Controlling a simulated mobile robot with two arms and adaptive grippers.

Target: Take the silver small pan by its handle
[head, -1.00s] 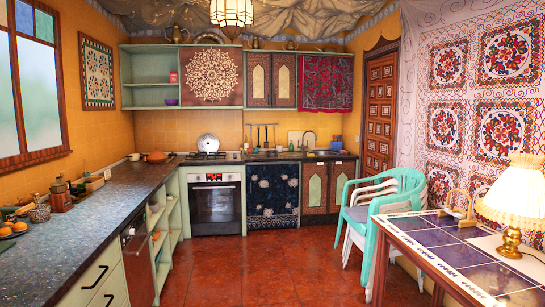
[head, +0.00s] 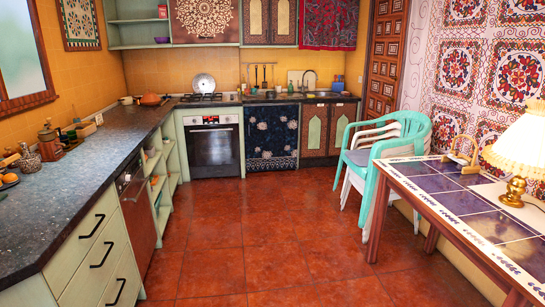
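A round silver piece (head: 203,83) stands upright against the tiled wall at the back of the stove top in the head view. It is far off, and I cannot tell whether it is the small pan or a lid. No handle can be made out on it. The stove top (head: 205,98) sits above a dark-fronted oven (head: 210,145) at the far end of the kitchen. Neither of my grippers is in view.
A long dark counter (head: 85,165) runs along the left, with jars and an orange-brown pot (head: 152,99) on it. Stacked green and white chairs (head: 385,150) and a tiled table (head: 440,195) stand at the right. The red floor (head: 260,240) between is clear.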

